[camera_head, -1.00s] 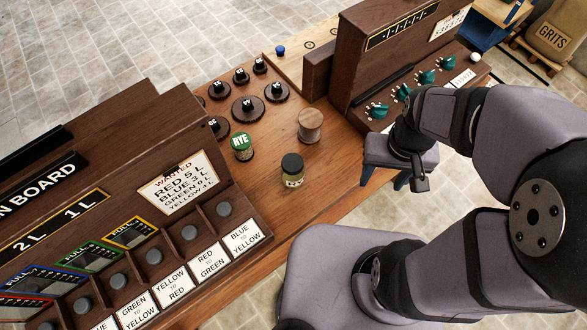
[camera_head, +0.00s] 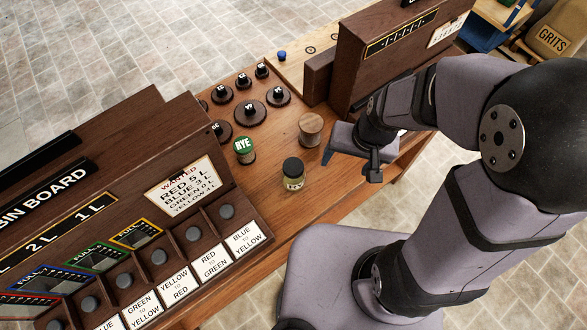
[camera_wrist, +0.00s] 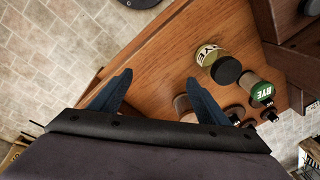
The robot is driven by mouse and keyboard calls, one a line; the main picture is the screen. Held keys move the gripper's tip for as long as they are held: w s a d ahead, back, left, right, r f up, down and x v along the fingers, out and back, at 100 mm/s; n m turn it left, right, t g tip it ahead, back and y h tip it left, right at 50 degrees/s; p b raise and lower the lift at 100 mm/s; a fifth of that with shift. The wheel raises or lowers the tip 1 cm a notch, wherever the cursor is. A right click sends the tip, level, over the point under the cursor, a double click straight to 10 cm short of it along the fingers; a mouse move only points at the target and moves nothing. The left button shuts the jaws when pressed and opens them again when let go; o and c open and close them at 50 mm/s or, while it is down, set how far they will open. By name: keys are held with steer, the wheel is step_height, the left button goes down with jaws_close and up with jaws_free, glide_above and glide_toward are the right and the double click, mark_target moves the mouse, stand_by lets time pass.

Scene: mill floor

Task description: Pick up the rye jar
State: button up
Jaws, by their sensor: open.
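A jar with a green lid marked RYE (camera_head: 244,146) stands upright on the wooden table; it also shows in the wrist view (camera_wrist: 263,93). Nearer stands a jar with a black lid and yellowish contents (camera_head: 292,176). Its side label, upside down in the wrist view (camera_wrist: 208,54), seems to read RYE too, but it is small. My gripper (camera_head: 350,168) is open and empty near the table's right edge, to the right of both jars and touching neither. Its two blue fingers (camera_wrist: 158,80) show apart in the wrist view.
Several dark knobbed discs (camera_head: 249,112) sit behind. A bin board (camera_head: 100,210) borders the left, and a dark wooden console (camera_head: 385,62) stands at the back right. The table's front is clear.

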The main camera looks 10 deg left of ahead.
mark_target(290, 182)
steer(key=w+a+f+m+t+p, duration=0.1)
steer(key=a+p, duration=0.1)
steer(key=a, duration=0.2)
steer(key=w+a+f+m+t+h+p, duration=0.1)
steer(key=a+p, duration=0.2)
steer(key=a, duration=0.1)
steer(key=w+a+f+m+t+p, duration=0.1)
steer(key=a+t+p, duration=0.1)
steer(key=a, duration=0.2)
steer(key=shift+a+f+p, duration=0.25)
steer(key=shift+f+p, duration=0.1)
steer(key=shift+p, duration=0.05)
steer(key=shift+s+d+f+m+t+h+p, duration=0.1)
steer(key=shift+s+f+m+t+h+p, duration=0.25)
steer(key=shift+t+h, duration=0.25)
steer(key=s+f+t, duration=0.1)
steer(key=s+n+t+b, duration=0.1)
steer(key=s+t, duration=0.1)
steer(key=s+f+n+t+b, duration=0.1)
steer(key=shift+s+a+f+t+h, duration=0.25)
steer(key=shift+s+f+t+h, duration=0.1)
steer(key=shift+s+t+h, duration=0.05)
steer(key=shift+s+r+n+t+y+b, duration=0.2)
steer(key=shift+s+n+t+b, duration=0.1)
steer(key=shift+s+n+t, duration=0.2)
steer(key=shift+s+r+n+t+y+b, duration=0.2)
steer(key=shift+s+n+t+b, duration=0.15)
steer(key=shift+t, duration=0.25)
steer(key=shift+s, duration=0.1)
